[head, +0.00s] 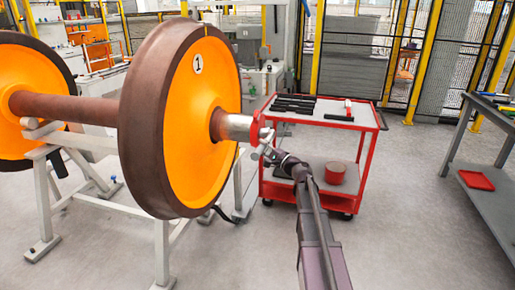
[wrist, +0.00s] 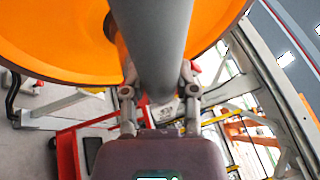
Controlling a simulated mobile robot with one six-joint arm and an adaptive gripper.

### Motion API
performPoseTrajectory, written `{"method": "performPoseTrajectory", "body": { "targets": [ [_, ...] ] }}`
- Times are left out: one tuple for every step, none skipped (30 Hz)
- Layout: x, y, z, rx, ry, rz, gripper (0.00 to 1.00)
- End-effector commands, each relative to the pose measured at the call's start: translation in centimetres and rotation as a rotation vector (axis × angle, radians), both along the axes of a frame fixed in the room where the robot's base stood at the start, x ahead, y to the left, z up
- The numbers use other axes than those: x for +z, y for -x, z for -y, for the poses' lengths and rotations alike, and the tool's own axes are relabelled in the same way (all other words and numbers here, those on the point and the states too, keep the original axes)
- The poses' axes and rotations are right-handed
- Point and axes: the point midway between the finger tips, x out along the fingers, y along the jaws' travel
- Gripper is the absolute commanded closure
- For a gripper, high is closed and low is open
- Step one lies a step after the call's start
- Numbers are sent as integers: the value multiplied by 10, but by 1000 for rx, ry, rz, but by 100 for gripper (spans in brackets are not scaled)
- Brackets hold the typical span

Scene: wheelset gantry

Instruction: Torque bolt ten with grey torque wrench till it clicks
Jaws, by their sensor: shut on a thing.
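My gripper (head: 268,149) is at the red-ringed end of the axle (head: 240,127), beside the orange wheel (head: 195,125) marked 1. In the wrist view my gripper (wrist: 160,86) has its two fingers on either side of a thick grey cylinder, which appears to be the grey torque wrench (wrist: 158,40). The fingers are shut on it. The wrench runs up the picture across the orange wheel and covers part of the hub. Its working end is not clear, and I cannot tell whether it touches a bolt. Bolt ten cannot be made out in either view.
The wheelset rests on a pale grey stand (head: 160,245). A red cart (head: 335,118) with dark tools on top and a round red item (head: 335,172) below stands just behind my arm. A grey bench (head: 485,160) is at the right. The floor between them is clear.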

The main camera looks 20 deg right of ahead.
Motion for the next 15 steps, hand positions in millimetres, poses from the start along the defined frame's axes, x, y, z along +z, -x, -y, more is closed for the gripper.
{"method": "performPoseTrajectory", "body": {
  "targets": [
    [0, 0, 0, 0, -1, 1, 100],
    [1, 0, 0, 0, -1, 0, 100],
    [2, 0, 0, 1, -3, -2, 100],
    [3, 0, 0, 0, -4, -4, 100],
    [4, 0, 0, 0, -5, -7, 100],
    [6, -1, 0, 1, -10, -14, 100],
    [8, -1, 1, 0, -14, -19, 100],
    [10, -1, 1, 1, -19, -26, 100],
    [13, -2, 1, 1, -26, -36, 100],
    [15, -2, 1, 1, -32, -46, 100],
    [17, -2, 2, 0, -37, -55, 100],
    [20, -3, 2, 1, -46, -68, 100],
    [22, -3, 2, 0, -53, -77, 100],
    [24, -4, 3, 1, -60, -86, 100],
    [26, -4, 3, 1, -68, -99, 100]
  ]
}}
